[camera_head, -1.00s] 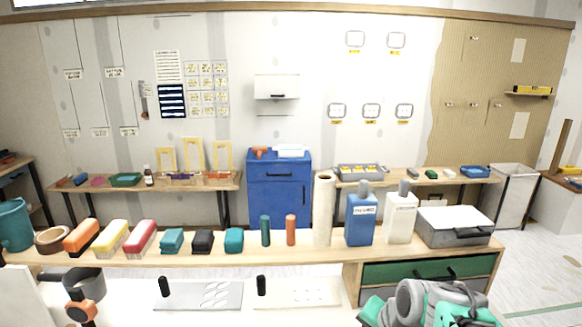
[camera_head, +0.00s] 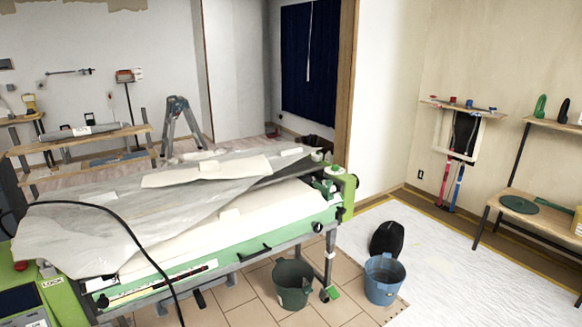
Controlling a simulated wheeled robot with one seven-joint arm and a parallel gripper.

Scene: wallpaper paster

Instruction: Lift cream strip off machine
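In the head view a long green-framed machine (camera_head: 255,246) stands at the left on grey legs. A cream strip (camera_head: 215,232) lies along its top, running from the lower left to the upper right. A translucent whitish sheet (camera_head: 95,222) covers much of the machine's top and drapes over its left end. A smaller cream piece (camera_head: 208,169) lies on top of the sheet. I cannot tell where the sheet hides the strip's edges. My gripper is not in view.
A dark green bucket (camera_head: 293,283) and a blue bucket (camera_head: 383,278) stand on the floor by the machine's right end. A black cable (camera_head: 135,238) hangs across the left. A stepladder (camera_head: 180,124) stands behind. White-sheeted floor at the right (camera_head: 460,270) is mostly clear.

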